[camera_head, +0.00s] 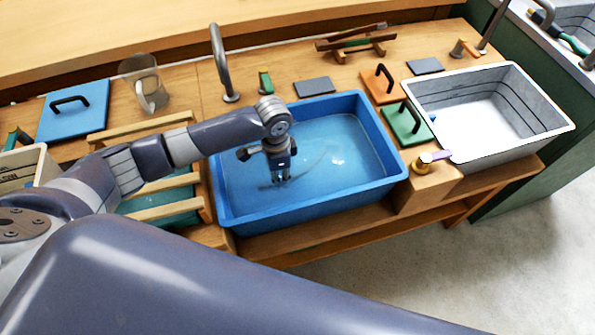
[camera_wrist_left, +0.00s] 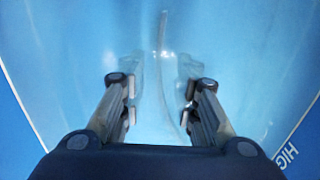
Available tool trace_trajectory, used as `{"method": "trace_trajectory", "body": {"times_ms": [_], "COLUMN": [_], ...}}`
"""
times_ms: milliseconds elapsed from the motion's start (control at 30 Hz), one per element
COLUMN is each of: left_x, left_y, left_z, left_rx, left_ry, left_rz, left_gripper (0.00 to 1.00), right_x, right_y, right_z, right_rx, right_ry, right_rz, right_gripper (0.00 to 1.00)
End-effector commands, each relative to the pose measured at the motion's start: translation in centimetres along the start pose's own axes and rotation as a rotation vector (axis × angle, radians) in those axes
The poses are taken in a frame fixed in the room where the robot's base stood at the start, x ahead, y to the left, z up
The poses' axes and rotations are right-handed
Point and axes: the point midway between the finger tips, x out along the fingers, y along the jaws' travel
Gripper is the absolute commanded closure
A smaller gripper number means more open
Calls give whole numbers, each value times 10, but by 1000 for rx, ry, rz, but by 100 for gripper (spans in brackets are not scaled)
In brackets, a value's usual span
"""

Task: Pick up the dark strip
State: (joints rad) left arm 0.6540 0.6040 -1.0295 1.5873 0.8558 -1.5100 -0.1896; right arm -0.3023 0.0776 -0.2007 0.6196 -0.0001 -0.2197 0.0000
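A thin, faint curved strip (camera_head: 316,162) lies in the blue basin (camera_head: 231,219), seemingly under the water. It looks greyish through the water and its ends are hard to make out. In the left wrist view, the strip (camera_wrist_left: 162,50) runs lengthwise as a thin line between the fingers. My left gripper (camera_head: 281,178) points down into the basin, over the strip's left part. In the left wrist view, my left gripper (camera_wrist_left: 159,100) has its fingers apart, with nothing held between them. I cannot tell whether the fingertips touch the strip or the bottom. My right gripper is out of view.
A white basin (camera_head: 555,127) stands at the right. A wooden block (camera_head: 430,187) with a brass and purple piece sits between the basins. A tall tap (camera_head: 222,65) rises behind the blue basin. A clear jug (camera_head: 148,85) and a blue lidded board (camera_head: 72,118) stand at the left.

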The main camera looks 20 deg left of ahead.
Motion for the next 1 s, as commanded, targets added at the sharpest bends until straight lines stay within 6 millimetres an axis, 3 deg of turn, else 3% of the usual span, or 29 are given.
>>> {"method": "trace_trajectory", "body": {"times_ms": [167, 433, 567, 1000], "left_x": [21, 23, 23, 19], "left_y": [0, 0, 0, -1], "left_z": [0, 0, 0, 0], "left_rx": [0, 1, 1, 0], "left_ry": [0, 1, 1, 2], "left_rz": [0, -1, -1, -2], "left_gripper": [71, 71, 99, 100], "right_x": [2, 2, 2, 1], "right_y": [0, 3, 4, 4], "right_z": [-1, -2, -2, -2], "right_rx": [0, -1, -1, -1], "right_ry": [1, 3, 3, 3], "right_rz": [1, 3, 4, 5], "right_gripper": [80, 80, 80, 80]}}
